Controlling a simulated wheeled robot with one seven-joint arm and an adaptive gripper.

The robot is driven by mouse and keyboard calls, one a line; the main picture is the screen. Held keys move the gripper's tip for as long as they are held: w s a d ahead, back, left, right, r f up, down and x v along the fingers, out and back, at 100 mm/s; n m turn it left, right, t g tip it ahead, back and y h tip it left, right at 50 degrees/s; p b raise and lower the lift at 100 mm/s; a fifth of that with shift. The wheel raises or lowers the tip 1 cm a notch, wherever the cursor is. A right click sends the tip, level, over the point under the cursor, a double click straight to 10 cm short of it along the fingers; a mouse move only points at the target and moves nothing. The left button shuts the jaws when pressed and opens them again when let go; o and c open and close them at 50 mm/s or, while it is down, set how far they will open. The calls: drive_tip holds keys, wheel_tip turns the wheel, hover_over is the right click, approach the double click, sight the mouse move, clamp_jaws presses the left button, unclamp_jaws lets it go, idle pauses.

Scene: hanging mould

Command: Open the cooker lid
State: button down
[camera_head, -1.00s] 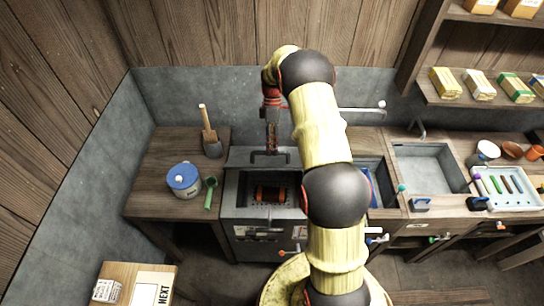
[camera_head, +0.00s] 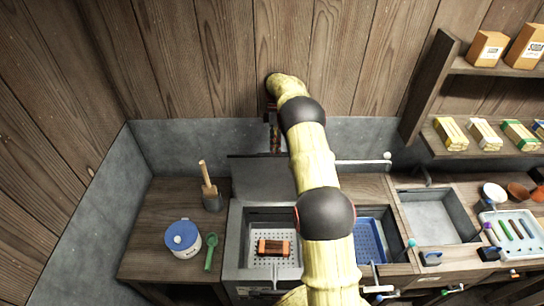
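The cooker (camera_head: 232,240) is a grey metal box set in the counter, with its top open. Its lid (camera_head: 258,180) stands raised at the back, and the lid handle is hidden from this view. Inside the cooker, a brown-orange block with dark ends (camera_head: 273,247) lies on a perforated light tray (camera_head: 268,268). My gripper (camera_head: 275,143) points down at the lid's far upper edge. It shows only as a narrow strip beside my arm, its tips hidden behind the lid. I cannot tell whether it is open or shut or touches the handle.
A blue perforated basin (camera_head: 370,240) and a grey sink (camera_head: 427,216) lie to the right. A grey wall stands close behind.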

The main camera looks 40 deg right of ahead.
drive_tip(key=shift+w+d+f, duration=0.55)
drive_tip(key=shift+w+f, duration=0.15)
drive_tip(key=shift+w, duration=0.05)
drive_tip(key=c, duration=2.2)
unclamp_jaws()
drive_tip(key=shift+o, duration=1.1)
drive_tip(key=shift+w+d, duration=0.15)
drive_tip(key=shift+w, duration=0.1)
drive_tip(key=shift+o, duration=0.7)
drive_tip(key=shift+r, duration=0.1)
drive_tip(key=shift+o, duration=0.2)
drive_tip(key=shift+r, duration=0.1)
drive_tip(key=shift+r, duration=0.1)
wheel_tip(320, 180, up, 10)
